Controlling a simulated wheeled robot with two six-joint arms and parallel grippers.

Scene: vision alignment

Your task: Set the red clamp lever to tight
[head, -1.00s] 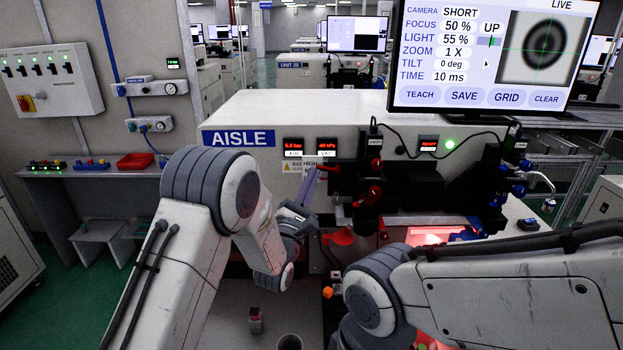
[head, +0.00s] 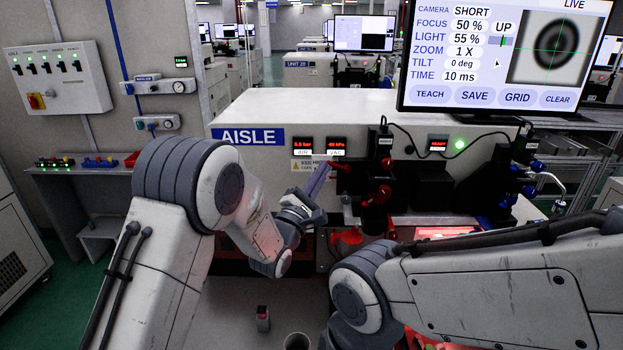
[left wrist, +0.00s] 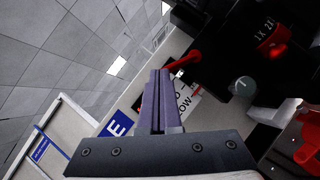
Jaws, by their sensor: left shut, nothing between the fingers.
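The red clamp lever (left wrist: 178,68) sticks out from the black optics mount in the left wrist view, just above and right of my fingertips. In the head view a small red lever (head: 337,162) shows at the mount's left side, close to my finger tips. My left gripper (head: 319,180) has its purple fingers pressed together and empty, pointing up at the machine front. The left wrist view shows the same shut fingers (left wrist: 159,88). I cannot tell whether they touch the lever. My right gripper is out of view; only my right arm shows.
A red ring (left wrist: 274,44) marked 1X 2X and a grey knob (left wrist: 242,86) sit right of the lever. The monitor (head: 500,55) stands above the machine. A cup (head: 297,341) and a small block (head: 263,319) stand on the front surface.

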